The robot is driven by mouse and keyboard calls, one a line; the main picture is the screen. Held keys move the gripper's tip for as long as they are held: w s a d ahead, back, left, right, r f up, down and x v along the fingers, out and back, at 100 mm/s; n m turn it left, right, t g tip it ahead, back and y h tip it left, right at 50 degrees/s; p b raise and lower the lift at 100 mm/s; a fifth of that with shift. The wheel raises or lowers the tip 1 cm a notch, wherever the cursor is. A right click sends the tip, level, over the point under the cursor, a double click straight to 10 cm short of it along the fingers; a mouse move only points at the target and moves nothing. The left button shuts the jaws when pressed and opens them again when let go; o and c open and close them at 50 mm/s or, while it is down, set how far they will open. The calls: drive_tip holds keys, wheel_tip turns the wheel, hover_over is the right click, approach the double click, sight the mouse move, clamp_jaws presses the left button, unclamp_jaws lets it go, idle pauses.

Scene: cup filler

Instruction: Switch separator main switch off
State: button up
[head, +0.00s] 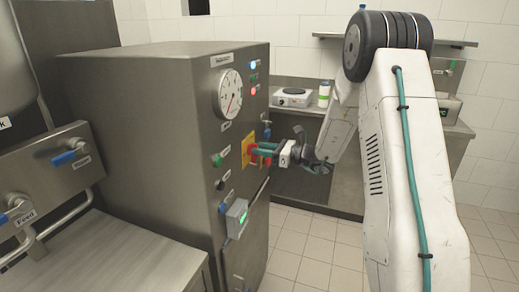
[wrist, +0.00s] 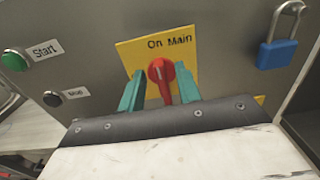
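The separator main switch is a red rotary handle (wrist: 160,72) on a yellow plate (wrist: 205,45) marked "On" and "Main" in the wrist view. Its grip points down the picture, towards my gripper. My gripper's teal fingers (wrist: 159,88) stand one on each side of the red handle, with a gap visible on both sides. The lower end of the handle is hidden behind my gripper's dark edge.
A blue padlock (wrist: 277,54) hangs right of the plate. A green Start button (wrist: 14,60) and a dark button (wrist: 52,98) are at left.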

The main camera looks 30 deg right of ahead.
drive_tip(key=shift+w+a, duration=0.4)
drive_tip(key=shift+a, duration=0.05)
drive_tip(key=shift+c, duration=0.3)
clamp_jaws()
